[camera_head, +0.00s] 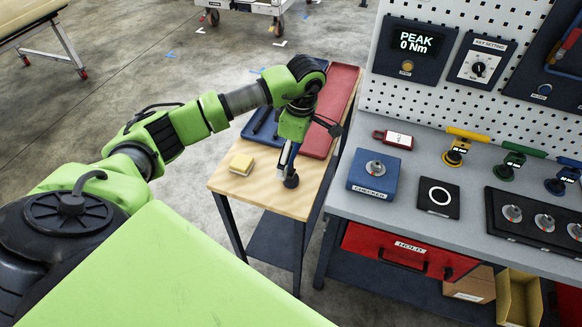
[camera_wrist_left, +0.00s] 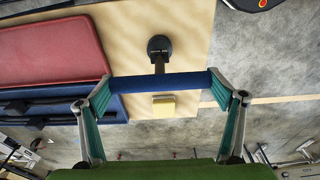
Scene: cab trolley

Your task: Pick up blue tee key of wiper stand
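The blue tee key (camera_wrist_left: 160,81) spans crosswise between the fingertips of my left gripper (camera_wrist_left: 160,77) in the left wrist view. Its ends meet or nearly meet the two fingertips, which are wide apart. I cannot tell whether they press on it. A dark stem leads from the bar to a black round foot (camera_wrist_left: 159,47). In the head view my left gripper (camera_head: 288,156) points down over the small wooden table, and the foot (camera_head: 291,181) shows just below it. The gripper hides most of the key there. My right gripper is not in view.
The wooden table (camera_head: 258,190) also bears a yellow sponge-like block (camera_head: 241,164), a blue tray (camera_head: 254,128) and a red tray (camera_head: 338,88). A grey workbench (camera_head: 420,160) stands close on the right, with a blue box (camera_head: 372,184) near its edge.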

